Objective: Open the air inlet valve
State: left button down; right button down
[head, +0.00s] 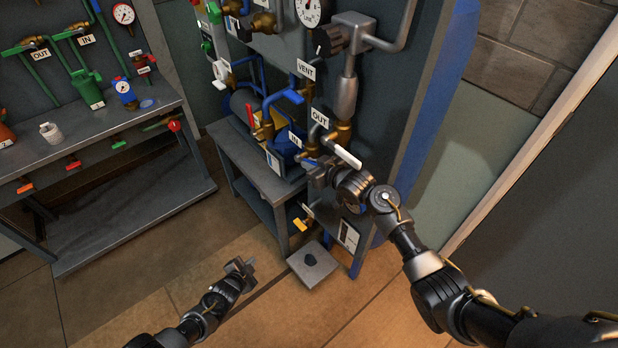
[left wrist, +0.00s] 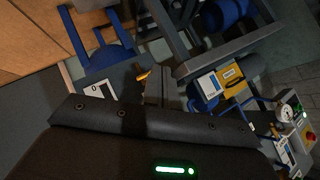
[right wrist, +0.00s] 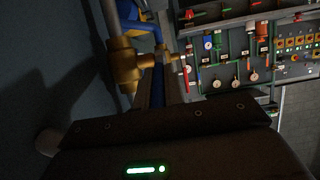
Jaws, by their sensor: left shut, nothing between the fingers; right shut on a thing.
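The IN label (head: 295,138) marks brass and blue pipework low on the blue-framed panel. My right gripper (head: 318,170) is at this spot, shut on what looks like the small blue valve handle (head: 311,162); the fingers hide most of it. The OUT valve's white lever (head: 348,157) slopes down just above my right gripper. My left gripper (head: 241,268) is shut and empty, above the floor left of the grey floor plate.
A yellow valve handle (head: 300,224) is lower down. A grey bench (head: 262,172) stands beside the panel. A grey plate (head: 312,266) lies on open floor.

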jog(key=shift+r, duration=0.1)
pick_arm(q)
jog(key=w+d+r+m+t+h, duration=0.2)
jog(key=w+d+r+m+h, duration=0.1)
jog(key=w+d+r+m, duration=0.25)
jog(key=w+d+r+m+t+h, duration=0.1)
jog(key=w+d+r+m+h, duration=0.2)
jog(key=r+m, duration=0.5)
jog(key=s+d+r+m+h, duration=0.3)
jog(key=d+r+m+h, duration=0.3)
jog(key=m, duration=0.8)
jog(key=shift+r+m, duration=0.35)
jog(key=shift+r, duration=1.25)
jog(key=shift+d, duration=0.1)
jog(key=w+d+r, duration=0.6)
jog(key=w, duration=0.1)
jog(key=shift+w+d, duration=0.2)
jog(key=shift+w, duration=0.1)
pick_arm(e)
jog(key=shift+w, duration=0.1)
